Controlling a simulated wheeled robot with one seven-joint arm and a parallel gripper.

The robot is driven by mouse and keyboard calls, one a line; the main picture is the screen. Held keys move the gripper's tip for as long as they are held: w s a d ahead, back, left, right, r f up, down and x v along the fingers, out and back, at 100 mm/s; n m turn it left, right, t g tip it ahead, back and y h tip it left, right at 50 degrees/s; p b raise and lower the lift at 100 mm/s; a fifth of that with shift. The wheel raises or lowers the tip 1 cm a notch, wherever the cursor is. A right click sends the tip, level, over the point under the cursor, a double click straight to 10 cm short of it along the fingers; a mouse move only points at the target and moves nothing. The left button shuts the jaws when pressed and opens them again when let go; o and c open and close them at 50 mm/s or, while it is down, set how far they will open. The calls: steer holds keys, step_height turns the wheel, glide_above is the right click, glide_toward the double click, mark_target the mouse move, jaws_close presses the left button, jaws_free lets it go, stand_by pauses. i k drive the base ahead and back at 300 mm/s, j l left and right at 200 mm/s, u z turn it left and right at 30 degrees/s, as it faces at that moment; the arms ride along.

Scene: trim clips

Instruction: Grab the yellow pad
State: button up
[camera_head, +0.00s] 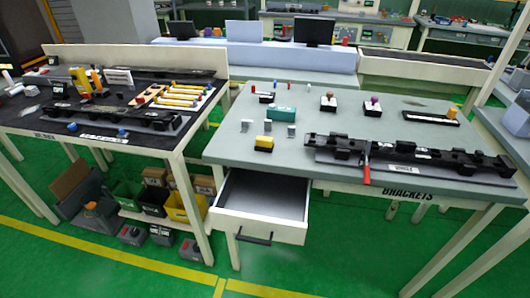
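A small block with a yellow top (264,141) and a dark base sits on the grey workbench (222,150), near its front left edge and above the open drawer. It looks like the yellow pad, and nothing touches it. On the left bench, an upright yellow piece (80,80) and several yellow-handled tools (182,96) also show. My gripper is not in view.
A drawer (262,195) stands open and empty below the bench. Right of the yellow block lies a long black bracket rail (410,153) with a red-handled tool (366,170). A teal block (281,114) and small grey clips (291,130) stand behind the yellow block.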

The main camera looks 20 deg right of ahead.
mark_target(265, 144)
steer(key=i+j+z, duration=0.3)
steer(key=i+j, duration=0.15)
steer(key=i+j+z, duration=0.3)
steer(key=j, duration=0.35)
steer(key=i+l, duration=0.05)
steer(key=i, duration=0.05)
